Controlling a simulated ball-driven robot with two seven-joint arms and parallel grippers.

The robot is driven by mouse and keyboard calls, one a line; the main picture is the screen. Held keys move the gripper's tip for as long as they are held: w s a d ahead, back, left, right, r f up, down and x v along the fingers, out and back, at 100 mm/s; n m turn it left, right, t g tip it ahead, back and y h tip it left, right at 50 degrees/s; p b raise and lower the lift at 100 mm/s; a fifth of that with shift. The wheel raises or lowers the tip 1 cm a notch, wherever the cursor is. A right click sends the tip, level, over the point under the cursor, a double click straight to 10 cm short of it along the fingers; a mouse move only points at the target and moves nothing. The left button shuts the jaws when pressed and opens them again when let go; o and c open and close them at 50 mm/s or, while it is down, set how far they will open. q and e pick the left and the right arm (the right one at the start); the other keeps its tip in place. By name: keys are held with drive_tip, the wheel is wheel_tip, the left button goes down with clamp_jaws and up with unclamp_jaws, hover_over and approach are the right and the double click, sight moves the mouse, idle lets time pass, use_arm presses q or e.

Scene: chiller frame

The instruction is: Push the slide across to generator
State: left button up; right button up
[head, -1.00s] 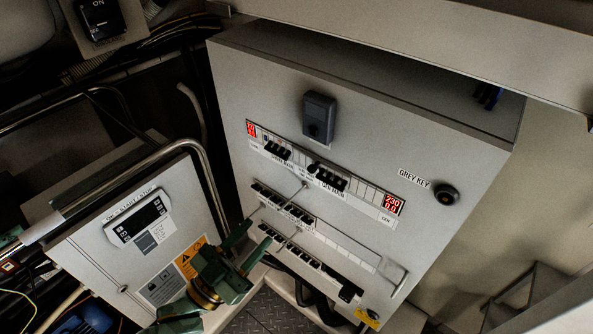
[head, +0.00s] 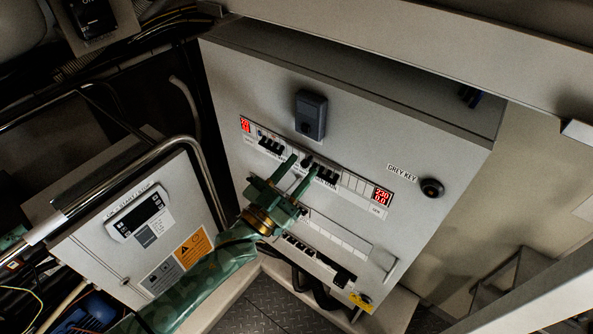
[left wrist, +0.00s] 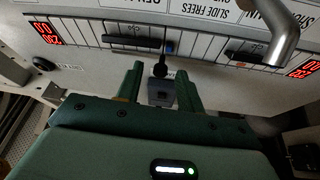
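The grey distribution panel (head: 350,120) carries a top row of breakers. A small dark slide knob (head: 306,161) sits between the left breaker group (head: 270,144) and the right breaker group (head: 326,175), labelled GEN MAIN. My left gripper (head: 305,162) is open at the row, with its two green fingers on either side of the knob. In the left wrist view, which is upside down, the black knob (left wrist: 160,66) shows between the spread fingertips. I cannot tell whether either finger touches it. My right gripper is not in view.
A grey box (head: 311,113) sticks out above the row. The grey key switch (head: 432,188) is at the right. A lower breaker row (head: 302,246) is partly behind my gripper. A cabinet (head: 110,250) with a bent metal rail (head: 185,141) stands left.

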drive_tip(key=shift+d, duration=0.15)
use_arm(q)
clamp_jaws()
drive_tip(key=w+a+b, duration=0.1)
drive_tip(key=w+a, duration=0.3)
drive_tip(key=a, duration=0.2)
drive_tip(key=shift+w, duration=0.15)
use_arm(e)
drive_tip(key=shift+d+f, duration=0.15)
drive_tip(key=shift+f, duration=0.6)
use_arm(q)
drive_tip(key=shift+c, duration=1.8)
unclamp_jaws()
drive_tip(key=o, duration=0.4)
drive_tip(key=shift+w+a, duration=0.1)
drive_tip(key=shift+a, duration=0.05)
drive_tip(key=shift+c, duration=0.2)
